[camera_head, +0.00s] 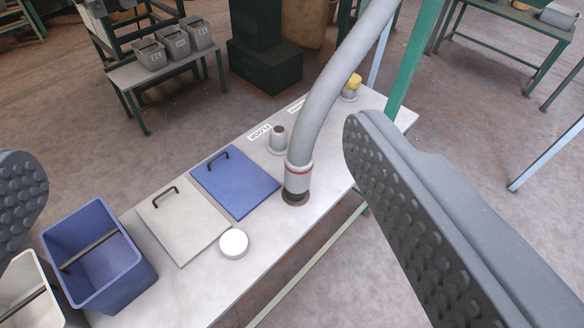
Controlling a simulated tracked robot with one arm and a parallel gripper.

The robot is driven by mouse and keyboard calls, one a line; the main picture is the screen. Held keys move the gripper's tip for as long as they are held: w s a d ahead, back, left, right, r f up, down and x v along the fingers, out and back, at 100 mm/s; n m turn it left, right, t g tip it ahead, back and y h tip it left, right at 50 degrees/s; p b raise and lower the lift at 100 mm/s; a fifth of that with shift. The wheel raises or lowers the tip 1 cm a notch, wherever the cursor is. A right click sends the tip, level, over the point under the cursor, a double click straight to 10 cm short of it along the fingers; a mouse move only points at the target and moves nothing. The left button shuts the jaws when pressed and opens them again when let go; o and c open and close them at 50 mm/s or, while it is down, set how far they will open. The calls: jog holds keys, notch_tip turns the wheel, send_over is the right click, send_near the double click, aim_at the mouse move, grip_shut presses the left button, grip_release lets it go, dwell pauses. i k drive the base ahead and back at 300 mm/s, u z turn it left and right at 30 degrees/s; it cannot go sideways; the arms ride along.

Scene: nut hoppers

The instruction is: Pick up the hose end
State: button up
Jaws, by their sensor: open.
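The hose end (297,180) is a grey cuff with a red ring and a dark lower tip. It stands nearly upright at a dark round port (295,198) in the white table top. The grey hose (340,75) rises from it toward the top right. My gripper (195,170) is open and empty, with one ridged finger at the left edge and the other large at the right. The hose end shows between the fingers, closer to the right one in the picture. No contact with it shows.
The white table (265,235) bears a blue lid (235,183), a pale lid (183,222), a round white cap (233,243), a short stub (277,138), a yellow-topped fitting (352,84) and a blue bin (98,258). A green post (415,55) stands behind the right finger.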

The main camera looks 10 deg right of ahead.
aim_at(297, 180)
jog(key=z, duration=1.45)
jog(key=i, duration=0.75)
jog(key=u, duration=2.55)
jog(key=i, duration=0.6)
